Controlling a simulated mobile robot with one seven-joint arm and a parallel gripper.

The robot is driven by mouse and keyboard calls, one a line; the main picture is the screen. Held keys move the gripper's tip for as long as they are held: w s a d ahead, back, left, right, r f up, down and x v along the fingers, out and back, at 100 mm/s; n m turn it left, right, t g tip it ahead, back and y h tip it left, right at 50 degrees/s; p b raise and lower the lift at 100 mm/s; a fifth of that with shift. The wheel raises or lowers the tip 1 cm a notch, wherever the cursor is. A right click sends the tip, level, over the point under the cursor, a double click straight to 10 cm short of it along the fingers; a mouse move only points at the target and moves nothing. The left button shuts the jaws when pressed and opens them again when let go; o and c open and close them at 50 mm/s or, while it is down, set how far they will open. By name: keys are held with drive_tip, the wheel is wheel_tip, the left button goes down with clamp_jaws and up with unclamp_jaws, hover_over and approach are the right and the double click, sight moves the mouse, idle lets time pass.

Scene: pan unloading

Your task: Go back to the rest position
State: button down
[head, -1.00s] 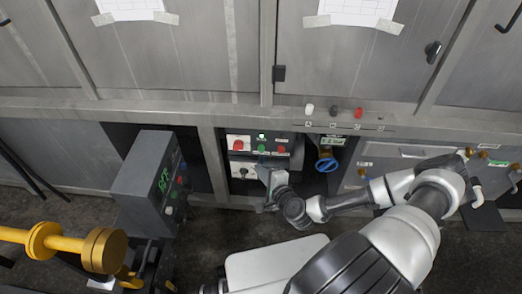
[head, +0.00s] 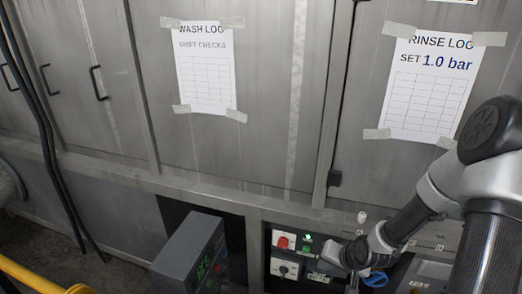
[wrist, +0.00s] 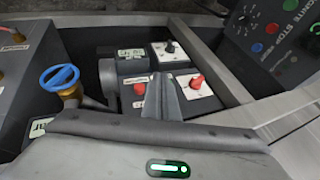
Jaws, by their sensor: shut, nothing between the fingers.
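My gripper is shut and empty; in the wrist view its closed grey fingers (wrist: 166,95) point at a control box. That box (wrist: 185,95) has red and black knobs and a small display, and stands in a recess. In the head view the box (head: 285,256) shows a red button, a green light and a black knob. My arm comes in from the right and its end lies just right of the box; the fingertips there are hard to make out. I cannot tell whether they touch the box.
A blue-handled valve (wrist: 60,78) is left of my gripper in the wrist view. A dark display box (head: 190,255) juts out at the bottom of the head view. Grey cabinet doors carry a wash log (head: 207,70) and a rinse log (head: 432,85). A yellow rail (head: 35,279) is lower left.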

drive_tip(key=s+r+n+h, duration=0.2)
drive_tip(key=r, duration=1.1)
drive_tip(key=s+r+n+h, duration=0.2)
drive_tip(key=r+n, duration=0.1)
drive_tip(key=r, duration=1.1)
drive_tip(key=s+a+r+y, duration=0.1)
drive_tip(key=s+a+r, duration=0.25)
drive_tip(key=s, duration=0.45)
drive_tip(key=s+a+r, duration=0.2)
drive_tip(key=s+r, duration=0.2)
drive_tip(key=s, duration=0.4)
wheel_tip(320, 180, up, 25)
drive_tip(key=p, duration=2.4)
drive_tip(key=shift+s+r+m+p, duration=0.2)
drive_tip(key=shift+s+m+p, duration=0.05)
drive_tip(key=shift+m+p, duration=0.15)
